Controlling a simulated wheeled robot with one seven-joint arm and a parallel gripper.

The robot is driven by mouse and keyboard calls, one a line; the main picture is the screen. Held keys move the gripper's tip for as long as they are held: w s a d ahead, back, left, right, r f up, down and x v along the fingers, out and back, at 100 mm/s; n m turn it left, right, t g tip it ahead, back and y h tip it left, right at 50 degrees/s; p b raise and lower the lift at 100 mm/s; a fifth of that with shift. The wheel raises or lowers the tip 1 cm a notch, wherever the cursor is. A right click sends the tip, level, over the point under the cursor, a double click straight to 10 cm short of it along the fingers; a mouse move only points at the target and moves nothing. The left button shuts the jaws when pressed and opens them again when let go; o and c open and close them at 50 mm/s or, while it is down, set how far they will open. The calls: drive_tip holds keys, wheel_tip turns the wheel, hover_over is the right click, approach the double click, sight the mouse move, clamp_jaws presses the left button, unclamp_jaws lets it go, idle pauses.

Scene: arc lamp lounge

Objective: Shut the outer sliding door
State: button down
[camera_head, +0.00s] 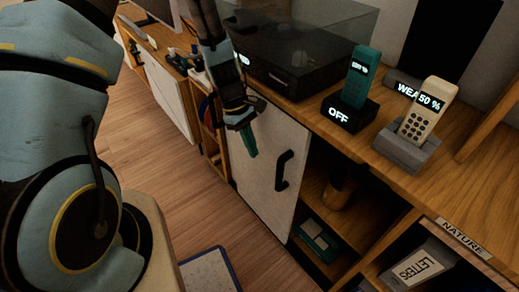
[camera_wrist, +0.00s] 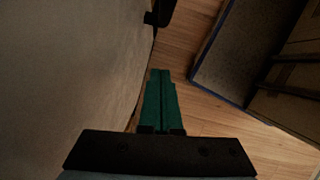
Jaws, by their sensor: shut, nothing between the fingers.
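A pale sliding door (camera_head: 262,185) with a black bar handle (camera_head: 284,171) stands in the cabinet front in the head view. Open shelf space shows to its right. In the wrist view the door's face (camera_wrist: 70,70) fills the left side, and its handle (camera_wrist: 160,13) shows at the top, ahead of my fingertips. My gripper (camera_head: 253,154) is shut and empty, its green fingers pointing down in front of the door, left of the handle. In the wrist view its fingertips (camera_wrist: 160,71) are together, beside the door face. I cannot tell whether they touch it.
Another pale panel (camera_head: 168,92) is farther left. The wooden top holds a teal phone (camera_head: 357,78), a cream phone (camera_head: 424,108) and a dark glass-lidded box (camera_head: 290,55). A dark green box (camera_head: 318,237) sits in the open shelf. A blue-edged mat (camera_head: 208,272) lies on the floor.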

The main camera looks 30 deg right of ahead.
drive_tip(key=s+d+f, duration=0.2)
drive_tip(key=s+f, duration=0.4)
drive_tip(key=f, duration=0.1)
drive_tip(key=shift+s+d+p, duration=0.15)
drive_tip(key=shift+d+p, duration=0.05)
drive_tip(key=shift+p, duration=0.1)
